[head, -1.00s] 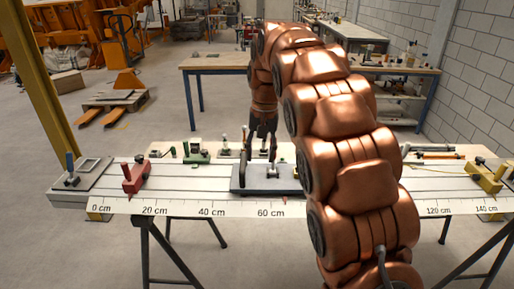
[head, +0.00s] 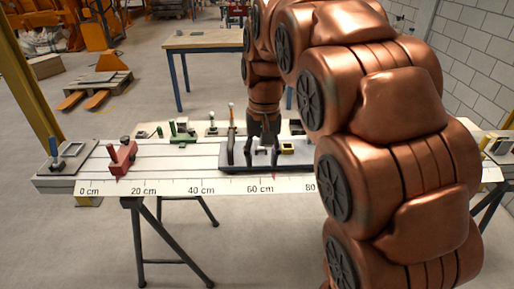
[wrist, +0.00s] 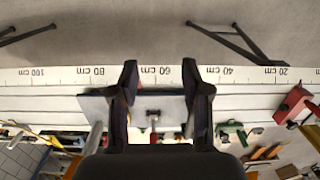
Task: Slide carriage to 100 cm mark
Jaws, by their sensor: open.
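The carriage (head: 240,168), a dark grey plate, sits on the rail (head: 185,160). Its red pointer (head: 275,177) is a little past the 60 cm label on the scale (head: 230,189). The 100 cm label is hidden behind my arm in the head view but shows in the wrist view (wrist: 38,72). My gripper (head: 262,157) is open over the carriage, fingers pointing down. In the wrist view, the carriage (wrist: 172,105) lies beneath the fingers (wrist: 160,75), with a small post (wrist: 154,118) between them. I cannot tell if they touch anything.
A red clamp (head: 122,157) stands on the rail near 15 cm. A green fixture (head: 183,131) and other small parts stand behind the rail. My arm hides much of the right side.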

